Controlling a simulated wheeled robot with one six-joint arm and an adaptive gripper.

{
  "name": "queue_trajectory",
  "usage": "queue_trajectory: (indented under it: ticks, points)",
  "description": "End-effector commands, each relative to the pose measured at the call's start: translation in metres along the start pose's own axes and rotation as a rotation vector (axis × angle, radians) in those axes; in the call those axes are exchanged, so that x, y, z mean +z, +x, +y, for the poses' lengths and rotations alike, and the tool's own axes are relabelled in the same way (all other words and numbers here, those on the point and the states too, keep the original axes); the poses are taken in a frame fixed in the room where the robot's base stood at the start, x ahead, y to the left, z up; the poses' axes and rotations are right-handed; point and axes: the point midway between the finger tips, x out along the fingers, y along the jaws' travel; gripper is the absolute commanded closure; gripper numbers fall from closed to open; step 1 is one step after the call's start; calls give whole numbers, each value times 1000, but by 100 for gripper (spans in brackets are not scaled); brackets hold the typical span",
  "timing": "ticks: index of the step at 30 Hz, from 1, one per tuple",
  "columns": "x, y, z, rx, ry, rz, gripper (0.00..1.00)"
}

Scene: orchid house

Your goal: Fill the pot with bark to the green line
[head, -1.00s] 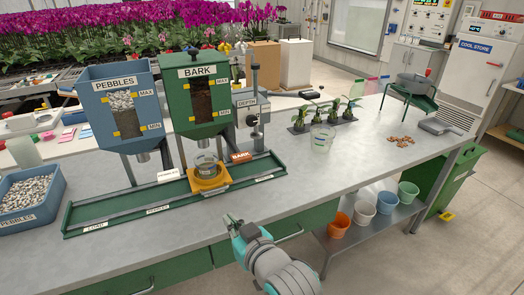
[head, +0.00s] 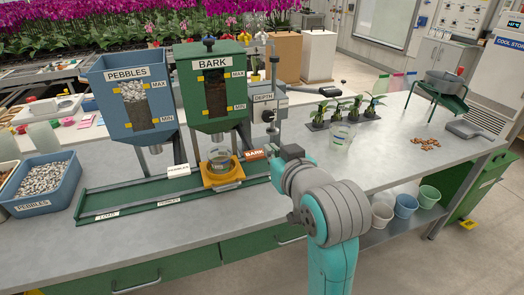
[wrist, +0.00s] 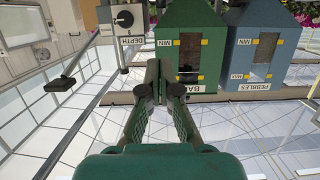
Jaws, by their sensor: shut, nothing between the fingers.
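A clear pot (head: 220,160) stands upright in a yellow carriage (head: 224,180) on the green rail, below the spout of the green BARK hopper (head: 211,110). Its contents and the green line are too small to make out. The hopper's window shows dark bark; it also shows upside down in the wrist view (wrist: 195,45). My gripper (head: 287,153) is shut and empty, just right of that tag. In the wrist view, the gripper's fingers (wrist: 154,75) meet at the tips.
The blue PEBBLES hopper (head: 133,110) stands left of the bark hopper. The DEPTH post (head: 271,100) rises close behind my gripper. A clear cup (head: 341,134), small plants (head: 345,108) and loose bark (head: 424,141) lie to the right.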

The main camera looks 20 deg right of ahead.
Motion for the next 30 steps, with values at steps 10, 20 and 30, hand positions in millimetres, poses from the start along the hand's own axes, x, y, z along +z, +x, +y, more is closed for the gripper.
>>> queue_trajectory:
  ticks: [10, 20, 30]
  points:
    - [0, 10, 0, 0, 0, -2, 100]
    - [0, 67, 0, 0, 0, -2, 100]
    - [22, 106, 0, 0, 0, -2, 100]
